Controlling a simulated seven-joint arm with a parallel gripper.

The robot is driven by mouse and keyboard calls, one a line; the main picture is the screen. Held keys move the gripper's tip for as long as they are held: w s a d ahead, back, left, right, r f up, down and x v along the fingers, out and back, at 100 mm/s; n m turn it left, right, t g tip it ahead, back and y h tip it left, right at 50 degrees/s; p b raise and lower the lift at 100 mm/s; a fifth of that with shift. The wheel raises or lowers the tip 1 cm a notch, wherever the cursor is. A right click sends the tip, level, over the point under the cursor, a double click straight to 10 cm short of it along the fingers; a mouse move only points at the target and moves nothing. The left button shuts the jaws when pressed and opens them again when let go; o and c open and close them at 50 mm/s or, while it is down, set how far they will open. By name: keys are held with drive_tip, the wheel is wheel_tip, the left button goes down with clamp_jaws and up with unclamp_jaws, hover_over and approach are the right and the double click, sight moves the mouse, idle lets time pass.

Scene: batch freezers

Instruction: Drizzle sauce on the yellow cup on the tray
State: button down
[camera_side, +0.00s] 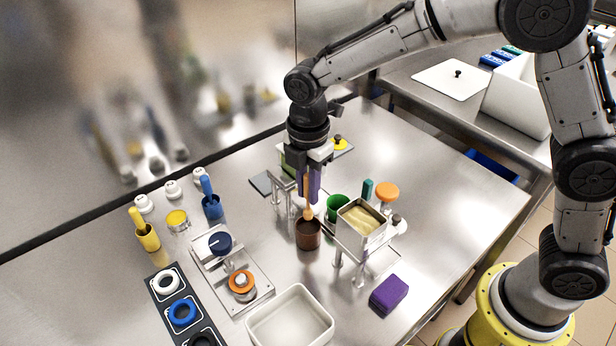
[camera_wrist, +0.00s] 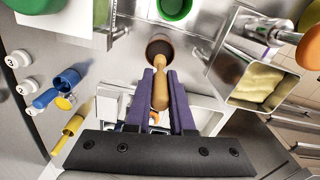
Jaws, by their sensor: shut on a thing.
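My gripper (camera_side: 311,186), with purple fingers, points down and is shut on a wooden-handled tool (camera_side: 307,212). The handle (camera_wrist: 159,90) also shows between the fingers in the wrist view. The tool's lower end is inside a dark brown pot (camera_side: 308,236) and hidden. The pot also shows in the wrist view (camera_wrist: 158,46); its contents cannot be made out. A small yellow cup (camera_side: 177,220) stands at the left of the side view, apart from my gripper. A white tray (camera_side: 265,329) lies at the front; no yellow cup shows in it.
A green cup (camera_side: 338,207) and a metal pan (camera_side: 361,235) of pale yellow stuff stand close right of the pot. Yellow (camera_side: 146,237) and blue (camera_side: 212,206) tool holders stand at left. A purple block (camera_side: 389,294) lies front right.

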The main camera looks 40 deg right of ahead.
sight(308, 209)
drive_tip(key=shift+f, duration=3)
drive_tip(key=shift+r, duration=4.15)
